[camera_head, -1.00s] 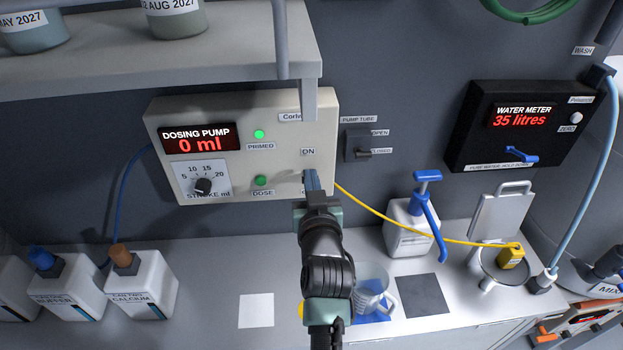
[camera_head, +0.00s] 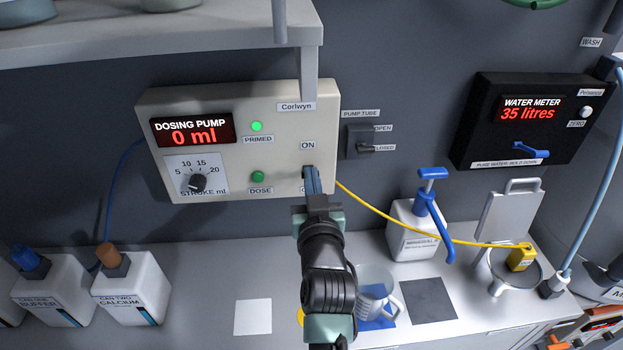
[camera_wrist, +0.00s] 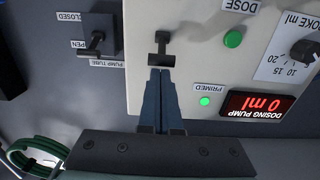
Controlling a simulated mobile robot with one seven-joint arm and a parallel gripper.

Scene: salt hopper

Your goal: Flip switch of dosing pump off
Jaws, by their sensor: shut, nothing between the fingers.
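The dosing pump (camera_head: 240,109) is a cream box on the wall, with a lit red display reading 0 ml and a green PRIMED light. Its dark switch lever (camera_wrist: 161,60) shows in the upside-down wrist view; in the head view my gripper mostly covers it, below the ON label. My gripper (camera_head: 311,172) is shut and empty in front of the panel. In the wrist view its fingertips (camera_wrist: 161,73) are at the lever's bar, on the side of the display; I cannot tell whether they touch. The lever's exact position is unclear.
The pump tube switch (camera_head: 360,142) is just right of the pump. A shelf (camera_head: 200,35) overhangs above, with a bracket near the pump's top right. A yellow cable (camera_head: 390,221) runs right from behind my gripper. A jug (camera_head: 376,290) stands on the counter below.

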